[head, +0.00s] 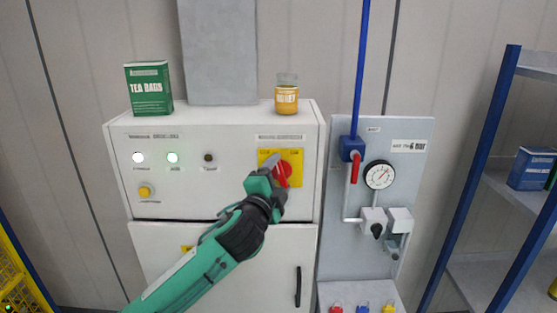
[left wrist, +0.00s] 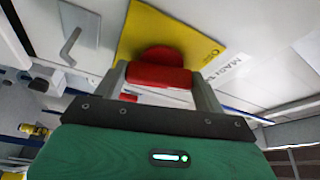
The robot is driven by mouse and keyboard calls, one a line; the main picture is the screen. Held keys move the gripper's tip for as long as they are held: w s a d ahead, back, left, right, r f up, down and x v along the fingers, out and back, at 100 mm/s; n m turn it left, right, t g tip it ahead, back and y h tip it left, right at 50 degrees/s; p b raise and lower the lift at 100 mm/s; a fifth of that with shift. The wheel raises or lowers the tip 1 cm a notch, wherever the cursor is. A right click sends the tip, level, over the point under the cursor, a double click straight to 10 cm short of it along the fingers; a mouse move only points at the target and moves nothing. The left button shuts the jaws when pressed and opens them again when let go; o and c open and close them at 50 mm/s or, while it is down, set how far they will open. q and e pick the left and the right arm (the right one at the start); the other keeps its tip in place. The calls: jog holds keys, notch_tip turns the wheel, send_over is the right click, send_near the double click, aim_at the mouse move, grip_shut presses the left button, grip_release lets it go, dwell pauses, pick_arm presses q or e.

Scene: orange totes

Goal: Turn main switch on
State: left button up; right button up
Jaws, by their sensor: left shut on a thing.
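The main switch is a red rotary handle (head: 285,169) on a yellow plate (head: 296,157), at the upper right of the white cabinet front. My left gripper (head: 274,172) is at the switch in the head view and partly covers it. In the left wrist view the red handle (left wrist: 158,76) sits between the two grey fingers, and my left gripper (left wrist: 160,82) is shut on it. The yellow plate (left wrist: 190,38) shows behind it. The handle's exact angle is hard to tell. My right gripper is not in view.
The white cabinet (head: 220,140) carries a green tea bags box (head: 149,88) and a honey jar (head: 287,95) on top. Two lamps (head: 172,157) glow whitish. A grey panel with a gauge (head: 379,175) and red valve lever (head: 355,167) stands right. A blue shelf frame (head: 470,175) is farther right.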

pick_arm(q)
jog(key=m+p, duration=0.2)
jog(key=p, duration=0.1)
jog(key=shift+r+m+g, duration=0.3)
jog(key=shift+g, duration=0.1)
jog(key=shift+f+m+p, duration=0.2)
jog(key=shift+m+p, duration=0.2)
jog(key=shift+p, duration=0.35)
jog(key=o, duration=1)
